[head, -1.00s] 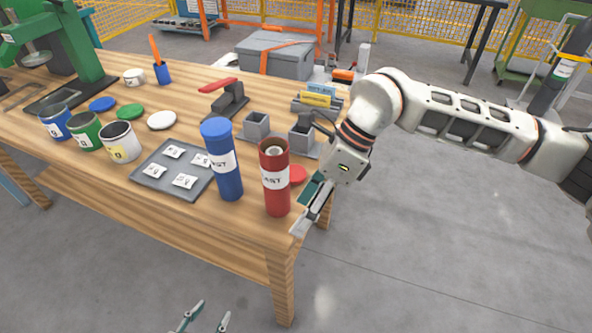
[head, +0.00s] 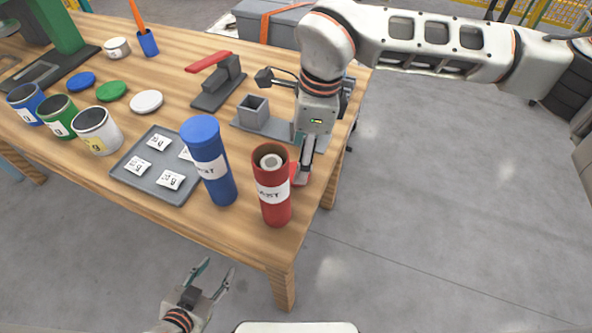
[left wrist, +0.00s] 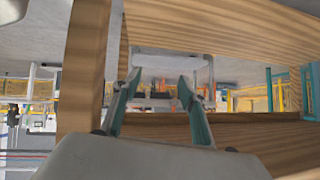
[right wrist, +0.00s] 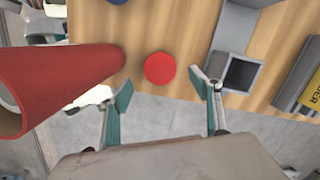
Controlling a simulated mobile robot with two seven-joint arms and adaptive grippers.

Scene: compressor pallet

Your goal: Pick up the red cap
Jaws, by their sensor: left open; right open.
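The red cap (right wrist: 160,67) lies flat on the wooden table; in the right wrist view it is ahead of and between my right fingers. In the head view the red cap (head: 302,174) is partly hidden by my right gripper (head: 304,160), which is open and empty above it. The uncapped red tube (head: 275,200) stands upright to the left of it. In the right wrist view the red tube (right wrist: 60,80) looms close at the left. My left gripper (head: 217,268) is open and empty, low in front of the table.
A blue tube (head: 207,165) with its lid on stands left of the red tube. A grey tray (head: 155,187) with white packets lies left. The table's front edge is close to the tubes.

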